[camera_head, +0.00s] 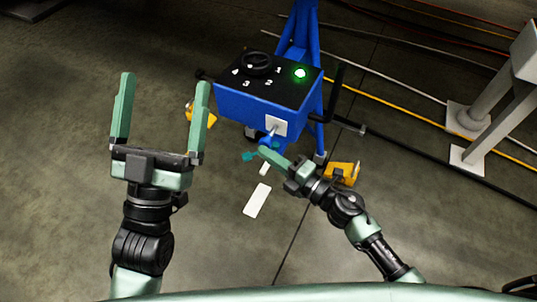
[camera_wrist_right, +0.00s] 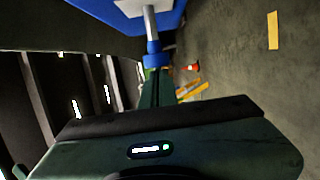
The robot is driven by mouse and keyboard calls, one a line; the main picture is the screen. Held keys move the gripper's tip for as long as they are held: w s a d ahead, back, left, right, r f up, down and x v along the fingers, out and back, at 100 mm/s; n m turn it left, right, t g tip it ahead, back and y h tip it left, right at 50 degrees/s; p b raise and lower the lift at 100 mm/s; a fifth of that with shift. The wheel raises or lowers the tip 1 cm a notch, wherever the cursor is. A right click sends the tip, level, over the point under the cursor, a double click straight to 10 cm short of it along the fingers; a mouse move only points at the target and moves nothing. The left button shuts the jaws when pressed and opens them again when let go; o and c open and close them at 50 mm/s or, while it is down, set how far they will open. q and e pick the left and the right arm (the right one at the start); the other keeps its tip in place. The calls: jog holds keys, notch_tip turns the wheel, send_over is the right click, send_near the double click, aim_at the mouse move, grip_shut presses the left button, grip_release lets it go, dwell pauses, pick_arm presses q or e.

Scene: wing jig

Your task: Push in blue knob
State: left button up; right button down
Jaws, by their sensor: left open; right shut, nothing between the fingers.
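The blue control box (camera_head: 262,97) has a white plate (camera_head: 276,125) on its front face. A silver stem sticks out from the plate, with the blue knob (camera_head: 268,141) on its end. The knob (camera_wrist_right: 153,53) and stem (camera_wrist_right: 150,22) also show at the top of the right wrist view. My right gripper (camera_head: 262,151) is shut and empty, its tips right by the knob. I cannot tell whether they touch it. My left gripper (camera_head: 165,80) is open and empty, in the air left of the box.
The box top carries a black dial (camera_head: 257,63), numbers and a lit green lamp (camera_head: 300,73). A black bent handle (camera_head: 333,100) stands at its right side. Yellow-orange feet (camera_head: 342,173) are on the floor. Cables and a grey post (camera_head: 500,100) lie to the right.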

jog(key=shift+w, duration=0.1)
pick_arm(q)
jog(key=shift+s+r, duration=0.2)
jog(key=shift+s, duration=0.05)
pick_arm(e)
jog(key=w+d, duration=0.2)
jog(key=w, duration=0.1)
jog(key=shift+w+d+r, duration=0.1)
jog(key=shift+w, duration=0.05)
pick_arm(q)
jog(key=shift+a+f, duration=0.1)
